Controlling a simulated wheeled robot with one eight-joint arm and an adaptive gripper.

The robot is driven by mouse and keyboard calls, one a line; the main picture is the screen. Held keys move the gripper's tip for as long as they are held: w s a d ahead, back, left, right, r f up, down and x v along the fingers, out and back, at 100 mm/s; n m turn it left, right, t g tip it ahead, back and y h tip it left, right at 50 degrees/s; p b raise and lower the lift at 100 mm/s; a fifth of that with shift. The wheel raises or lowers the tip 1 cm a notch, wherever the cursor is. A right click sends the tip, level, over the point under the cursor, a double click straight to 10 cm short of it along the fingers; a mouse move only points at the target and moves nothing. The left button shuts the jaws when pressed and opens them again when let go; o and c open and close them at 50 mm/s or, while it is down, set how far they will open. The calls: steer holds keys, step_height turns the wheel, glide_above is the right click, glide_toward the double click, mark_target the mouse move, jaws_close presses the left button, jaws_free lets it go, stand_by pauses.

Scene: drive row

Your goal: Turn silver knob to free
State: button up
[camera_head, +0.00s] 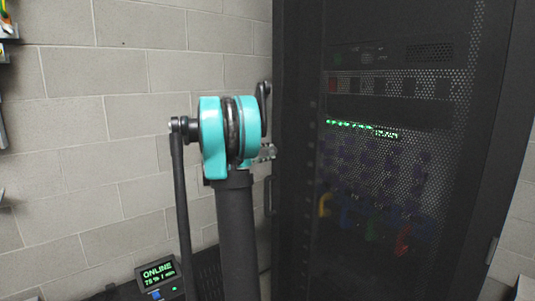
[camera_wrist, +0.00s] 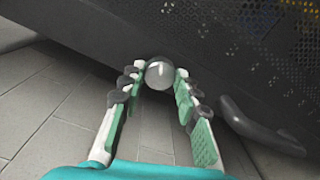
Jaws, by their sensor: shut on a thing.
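The silver knob (camera_wrist: 159,75) is a round, shiny piece on the dark perforated cabinet face in the wrist view. My gripper (camera_wrist: 158,80) has its two white-and-green fingers closed around the knob, one on each side. In the head view my gripper (camera_head: 264,153) shows only in part beside the cabinet's left edge, behind my teal arm joint. I cannot make out the knob there. The knob's face shows no readable mark.
The black rack cabinet (camera_head: 300,200) fills the right, with green lights and coloured cables behind its mesh. A dark curved handle (camera_wrist: 255,128) lies right of my fingers in the wrist view. A small display (camera_head: 158,275) reading ONLINE stands at lower left. A block wall (camera_head: 75,130) is behind.

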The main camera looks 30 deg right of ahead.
steer(key=m, duration=0.4)
steer(key=shift+m, duration=0.7)
steer(key=o, duration=1.1)
steer(key=shift+o, duration=0.2)
steer(key=s+a, duration=0.1)
steer(key=a, duration=1.1)
steer(key=shift+r, duration=0.15)
